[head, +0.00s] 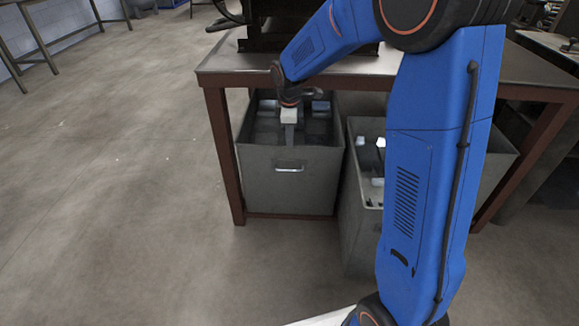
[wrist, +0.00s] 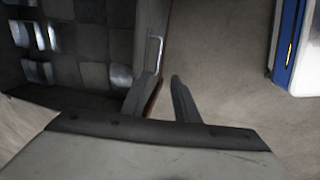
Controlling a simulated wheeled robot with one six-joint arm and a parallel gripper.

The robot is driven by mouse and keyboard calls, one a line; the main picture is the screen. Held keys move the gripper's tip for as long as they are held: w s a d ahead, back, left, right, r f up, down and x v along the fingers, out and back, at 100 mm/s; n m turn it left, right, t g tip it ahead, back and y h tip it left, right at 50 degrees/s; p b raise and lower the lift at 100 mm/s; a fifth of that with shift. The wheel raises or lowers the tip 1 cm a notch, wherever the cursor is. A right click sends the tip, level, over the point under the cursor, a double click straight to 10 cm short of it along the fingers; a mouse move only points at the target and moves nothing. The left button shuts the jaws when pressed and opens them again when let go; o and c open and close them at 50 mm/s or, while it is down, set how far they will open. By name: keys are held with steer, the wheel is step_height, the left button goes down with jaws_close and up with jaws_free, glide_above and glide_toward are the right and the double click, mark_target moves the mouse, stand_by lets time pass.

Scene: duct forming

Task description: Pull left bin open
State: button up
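The left bin (head: 290,186) is a grey open-topped box under the table, with a pale bar handle (head: 289,169) on its front wall. In the wrist view the handle (wrist: 155,53) lies just beyond my fingertips, apart from them. My gripper (head: 289,138) points down at the bin's front rim, above the handle. In the wrist view my gripper (wrist: 164,78) has its two fingers apart with nothing between them. The left finger overlaps the bin's front wall (wrist: 148,25); I cannot tell whether it touches. The bin holds dark and shiny blocks.
A second grey bin (head: 357,232) stands to the right, partly hidden by my blue arm. The table (head: 225,80) has brown legs; its left front leg (head: 224,155) is beside the left bin. The floor (head: 120,200) in front and to the left is clear.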

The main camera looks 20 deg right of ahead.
steer(key=f, duration=0.1)
glide_toward(290, 165)
steer(key=f, duration=0.2)
steer(key=s+f, duration=0.1)
steer(key=f, duration=0.1)
steer(key=s+f, duration=0.1)
steer(key=f, duration=0.1)
steer(key=shift+s+a+f, duration=0.1)
steer(key=shift+a, duration=0.3)
steer(key=shift+c, duration=0.3)
jaws_close()
